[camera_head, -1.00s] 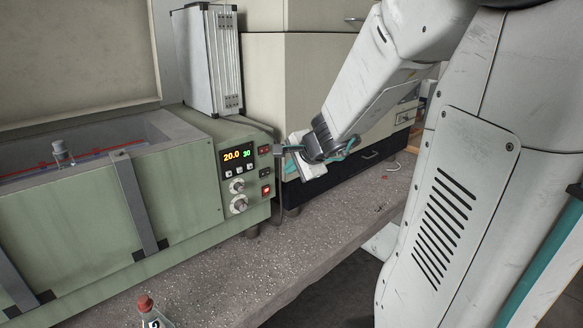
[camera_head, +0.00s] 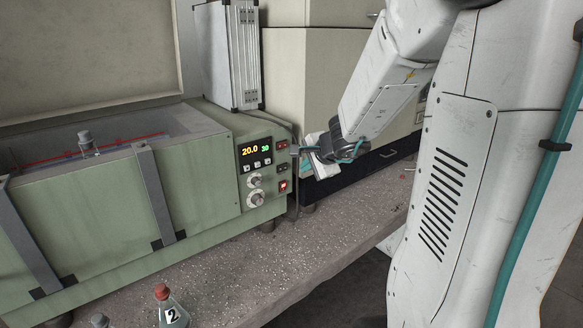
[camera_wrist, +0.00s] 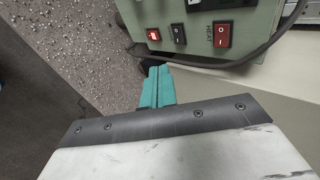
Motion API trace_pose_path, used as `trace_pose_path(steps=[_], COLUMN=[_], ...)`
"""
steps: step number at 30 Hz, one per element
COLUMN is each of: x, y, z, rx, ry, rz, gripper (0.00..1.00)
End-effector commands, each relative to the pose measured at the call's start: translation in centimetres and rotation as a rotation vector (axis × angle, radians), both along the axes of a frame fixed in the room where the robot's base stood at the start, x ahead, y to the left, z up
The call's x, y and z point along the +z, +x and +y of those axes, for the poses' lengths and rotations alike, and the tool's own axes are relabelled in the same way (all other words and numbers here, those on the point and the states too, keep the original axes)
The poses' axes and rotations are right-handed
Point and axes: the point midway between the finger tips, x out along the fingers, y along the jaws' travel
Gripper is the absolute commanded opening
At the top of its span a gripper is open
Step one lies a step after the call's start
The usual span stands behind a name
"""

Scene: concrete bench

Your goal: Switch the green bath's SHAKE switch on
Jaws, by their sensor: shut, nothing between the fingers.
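The green bath (camera_head: 110,215) stands on the bench at the left, its control panel (camera_head: 266,196) facing my arm. The panel has a lit display (camera_head: 256,151), two knobs and a column of switches. In the wrist view I see a lit red switch (camera_wrist: 153,34), a small dark switch (camera_wrist: 178,33) and a larger red switch (camera_wrist: 222,34) beside the word HEAT. I cannot read a SHAKE label. My gripper (camera_wrist: 160,76) is shut and empty, its teal fingers just short of the panel edge, near the dark switch. In the head view my gripper (camera_head: 299,150) is beside the panel's right side.
A dark cable (camera_wrist: 245,60) runs along the panel edge near my fingers. A flask marked 2 (camera_head: 172,312) with a red stopper stands at the bench front. A beige cabinet (camera_head: 310,80) stands behind. The bench (camera_head: 260,265) before the bath is mostly clear.

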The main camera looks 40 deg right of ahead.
Motion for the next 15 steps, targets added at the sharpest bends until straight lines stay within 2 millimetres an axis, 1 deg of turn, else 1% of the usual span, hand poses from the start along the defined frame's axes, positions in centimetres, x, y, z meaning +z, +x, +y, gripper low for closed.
trace_pose_path(steps=[1, 9, 10, 12, 15], x=[-0.9, -4.3, -4.5, -4.2, -4.2], y=[0.7, 4.4, 4.7, 6.0, 7.2], z=[0.0, -0.4, -0.5, -0.6, -0.7], rx=[0.000, 0.000, -0.001, 0.002, 0.001], ry=[0.003, 0.002, 0.001, -0.001, -0.001], rz=[0.005, 0.005, 0.004, 0.001, 0.001], gripper=[0.00, 0.00, 0.00, 0.00, 0.00])
